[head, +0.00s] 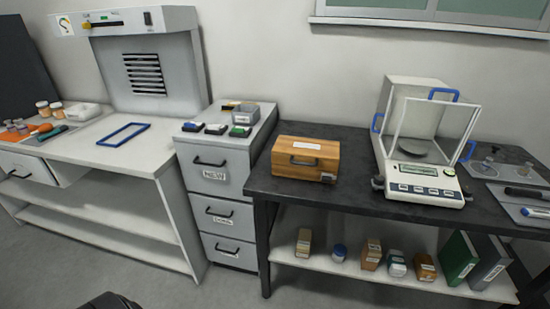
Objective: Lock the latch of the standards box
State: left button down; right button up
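The standards box appears to be the wooden box (285,168) near the left end of the dark table. It has orange-brown wood grain, a white label on its top and a dark handle on its front. Its lid looks shut. A small metal latch (328,178) shows at the right of its front face; it is too small to tell whether it is locked. Neither of my grippers can be made out in the head view.
The dark table (345,196) holds a balance (425,181) with open glass panels and blue handles, right of the box. A drawer cabinet (215,160) stands left, with small boxes on top. A white bench (100,155) is farther left.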

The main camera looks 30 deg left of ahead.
aim_at(325, 178)
jog(key=j+u, duration=0.2)
jog(key=u, duration=0.5)
jog(key=l+u, duration=0.15)
jog(key=l, duration=0.2)
jog(key=z, duration=1.4)
jog(key=u, duration=1.25)
jog(key=k, duration=0.05)
